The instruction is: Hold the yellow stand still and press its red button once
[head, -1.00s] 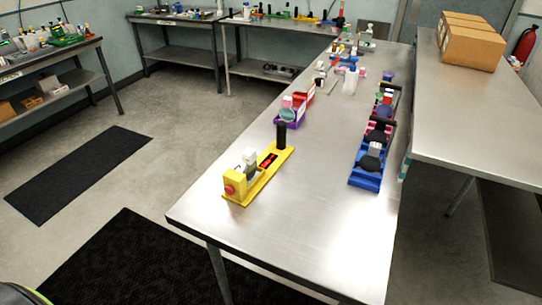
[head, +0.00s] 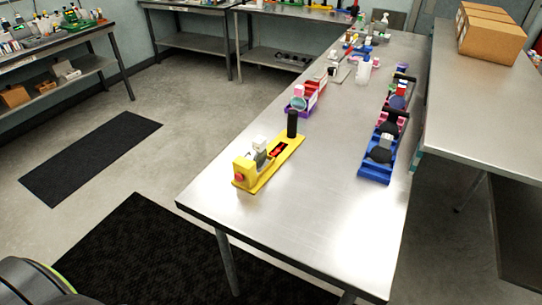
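The yellow stand (head: 288,151) lies along the left edge of the long metal table. It has a yellow block at its near end with a red button (head: 239,177) on the face toward the near left. A black upright cylinder (head: 292,124) stands at its far part, and a white and grey piece sits behind the yellow block. Neither of my grippers shows in the head view. A dark rounded part of mine is at the bottom left corner.
The metal table (head: 300,227) is bare at its near end. A blue stand (head: 375,171) lies along the right edge, and a purple and red stand (head: 300,106) is farther back. A second table with cardboard boxes (head: 491,32) is at the right. Black mats (head: 92,158) lie on the floor.

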